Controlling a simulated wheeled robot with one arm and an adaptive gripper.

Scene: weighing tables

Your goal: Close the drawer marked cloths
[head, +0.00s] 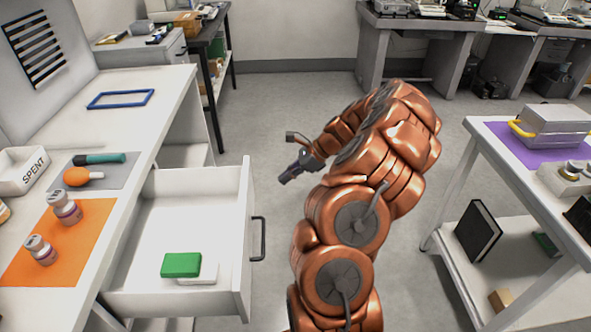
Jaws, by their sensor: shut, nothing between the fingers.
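An open white drawer (200,205) juts out to the right from under the left table. A dark bar handle (258,239) is on its front panel. No marking reading "cloths" shows from this angle. Inside the drawer lie a green block-like item (181,265) and a white one (207,272) partly beneath it. My gripper (284,181) is shut and empty, to the right of the drawer's far corner and apart from it in the picture. My copper arm rises from the bottom centre and bends over toward the left.
The left table (150,95) carries a "SPENT" tray (22,172), an orange mat (85,215) with small bottles, and a blue frame (120,99). A right table (480,135) holds a purple mat (510,146) and a grey box. Open floor (270,120) lies between them.

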